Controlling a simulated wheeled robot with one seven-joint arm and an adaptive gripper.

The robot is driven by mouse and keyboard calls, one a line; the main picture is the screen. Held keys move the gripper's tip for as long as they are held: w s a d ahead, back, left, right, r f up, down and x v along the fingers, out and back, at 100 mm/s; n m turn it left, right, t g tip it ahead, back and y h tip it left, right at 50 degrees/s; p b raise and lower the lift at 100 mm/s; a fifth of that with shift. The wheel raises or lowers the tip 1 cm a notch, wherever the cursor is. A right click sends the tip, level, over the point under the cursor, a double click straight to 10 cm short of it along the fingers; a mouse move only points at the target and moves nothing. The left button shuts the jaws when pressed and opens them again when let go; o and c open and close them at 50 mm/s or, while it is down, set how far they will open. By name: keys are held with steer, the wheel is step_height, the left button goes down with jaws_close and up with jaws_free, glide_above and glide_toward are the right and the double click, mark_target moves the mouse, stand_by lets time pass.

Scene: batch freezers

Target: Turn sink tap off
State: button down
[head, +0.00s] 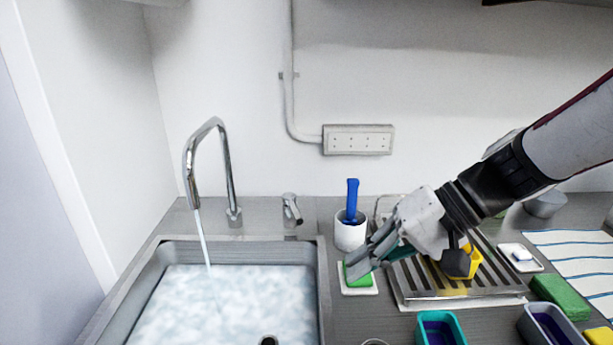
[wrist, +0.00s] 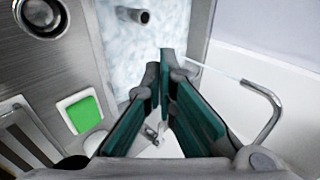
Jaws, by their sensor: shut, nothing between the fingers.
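The chrome tap spout (head: 228,165) arches over the left part of the sink (head: 322,270). A stream of water (head: 204,240) runs from it into the basin, which holds rippling water. The short chrome tap handle (head: 291,210) stands behind the sink's back right corner. My gripper (head: 357,270) is shut and empty, pointing down-left, to the right of the handle and apart from it in the head view. In the wrist view, my gripper's fingers (wrist: 165,62) meet at the tips, the handle (wrist: 153,131) shows between them lower down, and the spout (wrist: 270,108) is at right.
A white cup (head: 349,237) with a blue-handled brush stands right of the handle. A green sponge on a white dish (head: 372,289) lies near my fingers. A metal drying rack (head: 425,298) sits under my gripper. Containers and sponges fill the right front.

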steer(key=w+d+f+m+t+y+b, duration=0.1)
steer(key=w+d+f+t+y, duration=0.1)
steer(key=w, duration=0.5)
steer(key=w+d+f+m+t+y+b, duration=0.1)
steer(key=w+d+f+m+t, duration=0.15)
steer(key=w, duration=0.35)
steer(key=w+d+f+m+t+y+b, duration=0.1)
steer(key=w+d+f+t+y, duration=0.15)
steer(key=w, duration=0.45)
glide_toward(294, 208)
steer(key=a, duration=0.2)
steer(key=shift+w+a+f+h+p, duration=0.15)
steer(key=shift+w+a+h+p, duration=0.2)
steer(key=shift+a, duration=0.2)
steer(key=shift+s+a, duration=0.1)
steer(key=a+b, duration=0.1)
steer(key=s+a+b, duration=0.1)
steer(key=shift+s+a, duration=0.1)
steer(key=shift+a, duration=0.3)
